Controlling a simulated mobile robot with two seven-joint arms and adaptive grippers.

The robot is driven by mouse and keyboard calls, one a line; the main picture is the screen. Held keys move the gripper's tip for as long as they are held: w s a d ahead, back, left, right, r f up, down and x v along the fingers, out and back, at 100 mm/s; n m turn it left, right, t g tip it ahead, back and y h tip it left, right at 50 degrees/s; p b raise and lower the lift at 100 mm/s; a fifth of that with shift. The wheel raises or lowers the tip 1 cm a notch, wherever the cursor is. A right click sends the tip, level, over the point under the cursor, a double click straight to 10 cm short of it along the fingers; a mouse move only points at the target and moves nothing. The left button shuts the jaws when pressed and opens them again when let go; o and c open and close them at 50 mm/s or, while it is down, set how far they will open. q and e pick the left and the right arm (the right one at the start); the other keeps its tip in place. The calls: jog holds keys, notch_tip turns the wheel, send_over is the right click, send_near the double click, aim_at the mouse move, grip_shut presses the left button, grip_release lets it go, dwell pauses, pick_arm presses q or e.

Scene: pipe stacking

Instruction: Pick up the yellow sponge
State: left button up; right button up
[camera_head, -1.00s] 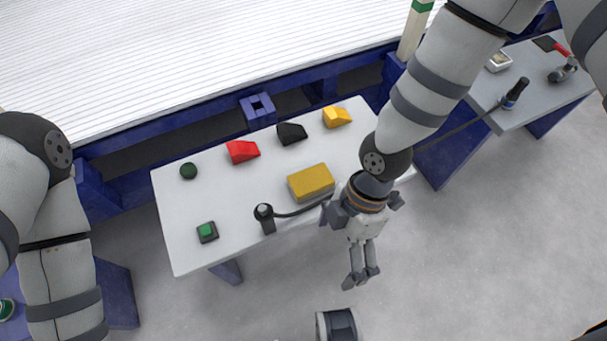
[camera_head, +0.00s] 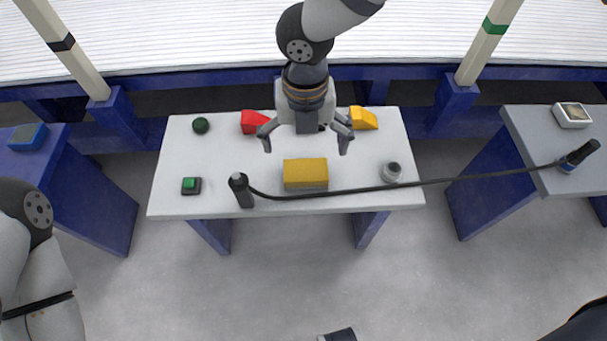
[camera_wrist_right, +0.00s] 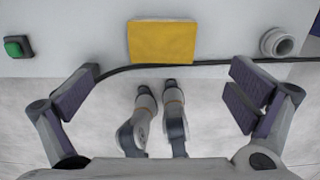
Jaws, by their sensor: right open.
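The yellow sponge (camera_head: 305,172) lies near the front middle of the white table (camera_head: 225,160), its yellow face up over a paler underside. It also shows in the right wrist view (camera_wrist_right: 162,42), at the top middle. My right gripper (camera_head: 305,145) is open and empty, its fingers spread wide above the table. In the head view it appears just behind the sponge. In the right wrist view its fingers (camera_wrist_right: 165,95) stand apart at left and right, with the sponge beyond the gap between them.
A black cable (camera_head: 430,182) runs along the sponge's front side from a black handle (camera_head: 241,190) to the right-hand table.

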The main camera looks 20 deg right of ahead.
aim_at(306, 170)
jog(key=f, duration=0.3)
jog(key=f+b, duration=0.1)
jog(key=f, duration=0.6)
jog(key=shift+w+d+f, duration=0.1)
jog(key=shift+w+d, duration=0.1)
jog(key=shift+w, duration=0.05)
jog(key=c, duration=1.1)
